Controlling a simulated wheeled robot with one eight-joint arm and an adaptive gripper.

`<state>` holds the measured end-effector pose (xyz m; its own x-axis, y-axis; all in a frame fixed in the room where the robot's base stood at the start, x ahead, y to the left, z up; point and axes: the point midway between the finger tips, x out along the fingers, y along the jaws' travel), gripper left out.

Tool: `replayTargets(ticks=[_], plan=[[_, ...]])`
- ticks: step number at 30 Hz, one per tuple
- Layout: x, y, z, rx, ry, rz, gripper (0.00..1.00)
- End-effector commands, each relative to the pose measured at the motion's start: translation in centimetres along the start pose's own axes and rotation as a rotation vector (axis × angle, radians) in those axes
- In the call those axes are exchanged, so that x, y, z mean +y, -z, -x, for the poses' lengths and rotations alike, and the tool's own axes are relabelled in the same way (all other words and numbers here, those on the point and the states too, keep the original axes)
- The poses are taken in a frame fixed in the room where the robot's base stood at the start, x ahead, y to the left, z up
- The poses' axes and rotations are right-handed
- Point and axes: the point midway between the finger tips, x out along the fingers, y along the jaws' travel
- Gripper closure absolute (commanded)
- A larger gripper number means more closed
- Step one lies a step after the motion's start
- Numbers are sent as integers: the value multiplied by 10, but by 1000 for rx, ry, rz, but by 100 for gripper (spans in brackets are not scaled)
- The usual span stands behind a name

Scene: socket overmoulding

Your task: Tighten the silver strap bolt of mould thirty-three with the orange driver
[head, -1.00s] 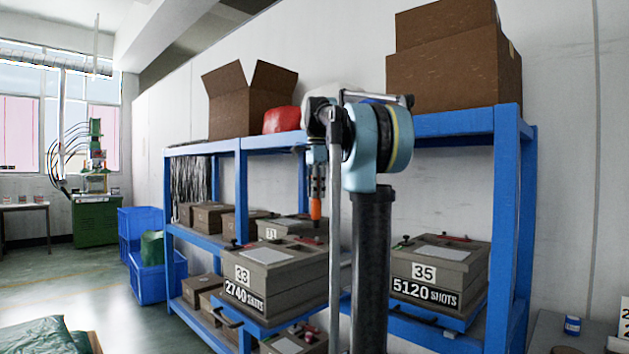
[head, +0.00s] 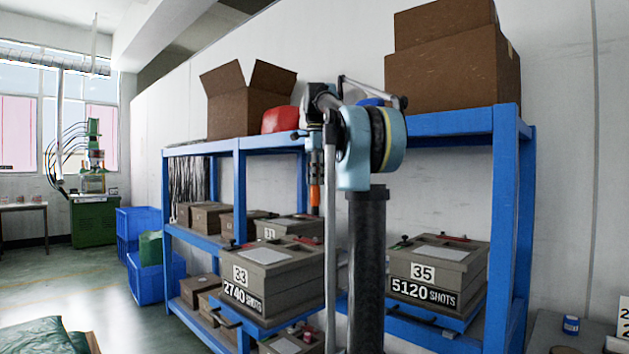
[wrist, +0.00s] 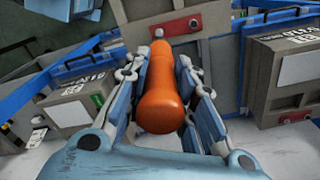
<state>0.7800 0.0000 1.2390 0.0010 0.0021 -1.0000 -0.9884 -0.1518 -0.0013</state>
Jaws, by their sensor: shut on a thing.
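My gripper (head: 315,174) is shut on the orange driver (head: 314,196), which hangs upright above the rear of mould thirty-three (head: 292,284) in the head view. The driver is apart from the mould. Mould thirty-three is a grey box marked 33 and 2740 SHOTS, with a pale plate and small red parts on its lid. In the wrist view the orange driver (wrist: 160,88) lies between the two finger pads. Beyond its tip is a red strap (wrist: 178,30) with small silver bolt heads (wrist: 158,33) on a grey block. I cannot tell which mould that block is.
Mould thirty-five (head: 437,262) stands on the same blue rack (head: 508,180), to the right. Smaller moulds (head: 209,216) stand to the left. Cardboard boxes (head: 246,108) and a red item (head: 281,120) are on the top shelf. Rack posts and the upper shelf border the space.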

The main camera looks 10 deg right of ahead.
Motion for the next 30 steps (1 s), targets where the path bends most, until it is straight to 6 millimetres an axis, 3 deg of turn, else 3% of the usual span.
replayTargets(ticks=[8,30], plan=[[0,0,-8,0,0,0,100],[0,0,-54,0,0,0,100]])
